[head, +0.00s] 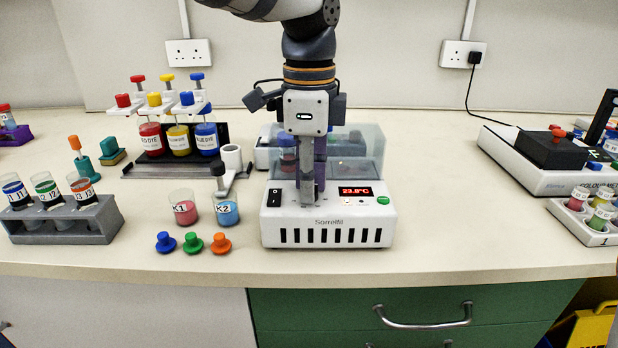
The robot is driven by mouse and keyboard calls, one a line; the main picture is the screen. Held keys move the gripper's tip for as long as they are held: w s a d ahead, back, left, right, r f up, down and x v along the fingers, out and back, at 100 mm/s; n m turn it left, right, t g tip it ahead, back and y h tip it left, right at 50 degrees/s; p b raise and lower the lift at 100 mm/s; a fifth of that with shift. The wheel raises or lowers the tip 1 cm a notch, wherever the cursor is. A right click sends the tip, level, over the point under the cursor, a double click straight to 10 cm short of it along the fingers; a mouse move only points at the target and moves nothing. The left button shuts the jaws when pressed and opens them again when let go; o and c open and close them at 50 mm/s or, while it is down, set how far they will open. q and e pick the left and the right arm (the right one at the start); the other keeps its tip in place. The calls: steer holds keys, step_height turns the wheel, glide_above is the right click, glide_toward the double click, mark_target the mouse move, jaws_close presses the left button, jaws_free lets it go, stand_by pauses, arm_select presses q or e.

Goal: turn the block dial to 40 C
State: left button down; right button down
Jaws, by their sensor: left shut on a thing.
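The white block heater (330,222), marked Sorrelfil, stands near the front middle of the bench. Its red display (355,191) reads about 23.8 C, though the last digit is hard to read. A black switch (274,197) is at the left of its panel and a green button (383,200) at the right. My left gripper (312,192) points straight down at the panel, left of the display. It is shut on the dial, which is mostly hidden by the fingers. My right gripper is not in view.
A clear lid (358,145) stands behind the panel. Beakers K1 (184,211) and K2 (226,211) are left of the heater, with blue, green and orange stoppers (193,243) in front. A dye rack stands behind them.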

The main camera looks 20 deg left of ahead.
arm_select(q)
steer(key=shift+m, duration=0.3)
steer(key=c, duration=1.4)
jaws_free()
steer(key=shift+o, duration=0.2)
step_height(320, 180, up, 12)
